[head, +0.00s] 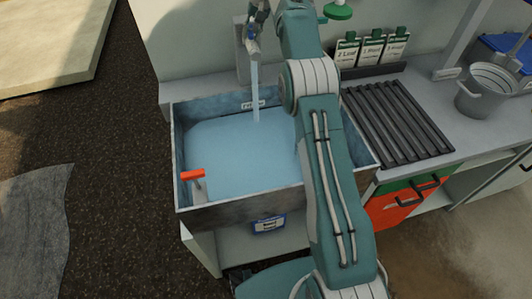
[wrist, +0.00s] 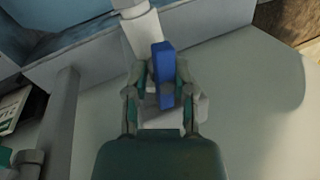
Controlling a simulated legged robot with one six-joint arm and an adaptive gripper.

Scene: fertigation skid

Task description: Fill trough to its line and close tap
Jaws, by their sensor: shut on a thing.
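The metal trough (head: 235,214) stands in the middle of the head view, with blue water (head: 235,160) spread wide inside it. A stream of water (head: 256,95) falls into it from the tap (head: 253,46) on the back wall. My gripper (wrist: 163,95) is shut on the tap's blue lever (wrist: 163,72) in the wrist view. The tap's pale pipe (wrist: 140,32) shows just beyond the lever. In the head view the gripper is small at the top and my arm hides the trough's right part. I cannot make out a fill line.
An orange-handled fitting (head: 193,175) stands at the trough's front left corner. To the right are a slatted black rack (head: 398,122), several labelled packs (head: 371,48) and a metal bucket (head: 487,92).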

